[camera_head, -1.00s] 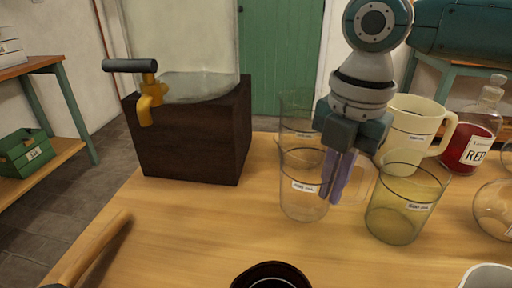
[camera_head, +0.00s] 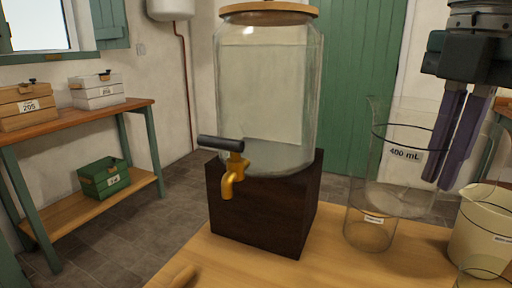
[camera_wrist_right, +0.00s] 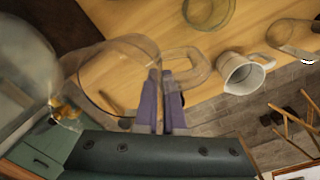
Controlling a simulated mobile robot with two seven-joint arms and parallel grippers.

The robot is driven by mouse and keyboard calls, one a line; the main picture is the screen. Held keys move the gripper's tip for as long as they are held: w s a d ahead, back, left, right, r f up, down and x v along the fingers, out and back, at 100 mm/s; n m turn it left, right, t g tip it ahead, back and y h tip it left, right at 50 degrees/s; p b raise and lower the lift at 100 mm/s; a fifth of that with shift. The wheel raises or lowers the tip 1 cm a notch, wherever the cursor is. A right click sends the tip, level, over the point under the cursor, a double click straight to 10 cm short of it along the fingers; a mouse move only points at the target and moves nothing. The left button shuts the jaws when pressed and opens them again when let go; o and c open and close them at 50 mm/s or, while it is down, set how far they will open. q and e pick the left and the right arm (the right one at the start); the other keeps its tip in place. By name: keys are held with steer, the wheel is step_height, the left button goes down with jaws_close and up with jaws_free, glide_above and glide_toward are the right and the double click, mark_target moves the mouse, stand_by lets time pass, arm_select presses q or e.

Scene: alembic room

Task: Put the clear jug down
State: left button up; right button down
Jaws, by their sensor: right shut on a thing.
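The clear jug (camera_head: 405,178), labelled 400 mL, is upright at the right of the head view. My right gripper (camera_head: 448,185) is shut on the jug's handle side. The jug appears raised above the wooden table (camera_head: 330,262). In the right wrist view, the closed purple fingers (camera_wrist_right: 162,108) are beside the jug's handle, and the clear jug (camera_wrist_right: 112,50) extends to the left. Its exact height over the table is hard to tell. My left gripper is not in view.
A large glass dispenser (camera_head: 265,105) with a yellow tap (camera_head: 233,178) stands on a dark block (camera_head: 262,212). A clear beaker (camera_head: 370,232) stands behind or below the jug. A cream jug (camera_head: 485,235) stands at the right.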

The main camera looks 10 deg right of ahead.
steer(key=s+a+r+m+p, duration=0.2)
steer(key=r+m+p, duration=0.5)
steer(key=r+p, duration=1)
steer(key=s+a+r+m+p, duration=0.2)
steer(key=s+r+m+p, duration=0.2)
steer(key=r+p, duration=1.3)
steer(key=s+a+r+m+p, duration=0.2)
steer(key=s+r+m+p, duration=0.2)
steer(key=r+m+p, duration=0.7)
step_height(320, 180, up, 8)
steer(key=p, duration=0.6)
steer(key=shift+r+g+h, duration=0.25)
steer(key=shift+g+h, duration=0.05)
steer(key=shift+h, duration=0.1)
steer(key=shift+f, duration=0.1)
